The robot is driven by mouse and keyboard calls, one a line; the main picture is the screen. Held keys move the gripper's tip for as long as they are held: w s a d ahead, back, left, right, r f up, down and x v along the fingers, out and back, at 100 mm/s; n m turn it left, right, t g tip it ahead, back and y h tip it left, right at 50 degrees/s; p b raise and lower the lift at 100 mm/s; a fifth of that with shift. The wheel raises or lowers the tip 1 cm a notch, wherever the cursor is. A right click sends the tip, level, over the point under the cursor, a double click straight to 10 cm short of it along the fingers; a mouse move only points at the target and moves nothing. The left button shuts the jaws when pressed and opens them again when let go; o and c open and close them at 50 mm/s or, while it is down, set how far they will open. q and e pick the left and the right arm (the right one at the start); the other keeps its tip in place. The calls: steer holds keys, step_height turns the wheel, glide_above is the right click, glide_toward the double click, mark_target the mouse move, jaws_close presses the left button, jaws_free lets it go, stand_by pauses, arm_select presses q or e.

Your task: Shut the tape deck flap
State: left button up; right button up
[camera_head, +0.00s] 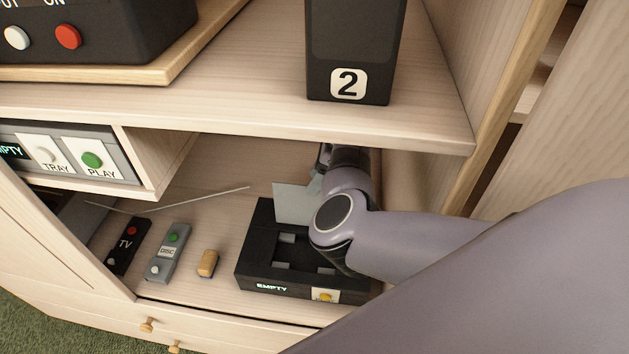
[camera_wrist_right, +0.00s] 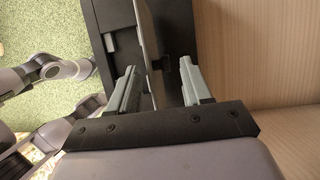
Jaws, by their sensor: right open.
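The tape deck (camera_head: 262,262) is a black box on the lower shelf, with a lit "EMPTY" display and a yellow button on its front. Its flap (camera_head: 293,203), a thin grey panel, stands up open at the back of the deck, above the uncovered well. My right gripper (camera_head: 321,170) is at the flap's right side, partly hidden by my own arm. In the right wrist view, the open right gripper (camera_wrist_right: 160,88) has the flap (camera_wrist_right: 151,40) between its two fingers, with space visible on both sides. The deck (camera_wrist_right: 180,38) lies beyond.
Left of the deck lie a tan block (camera_head: 207,263), a grey remote (camera_head: 168,252) and a black TV remote (camera_head: 127,246). The upper shelf (camera_head: 230,105) overhangs the deck and carries a black box marked 2 (camera_head: 350,45). A cabinet wall stands close on the right.

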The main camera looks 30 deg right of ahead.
steer(key=shift+x, duration=0.9)
jaws_close()
steer(key=shift+s+a, duration=0.1)
steer(key=shift+s, duration=0.05)
stand_by(0.5)
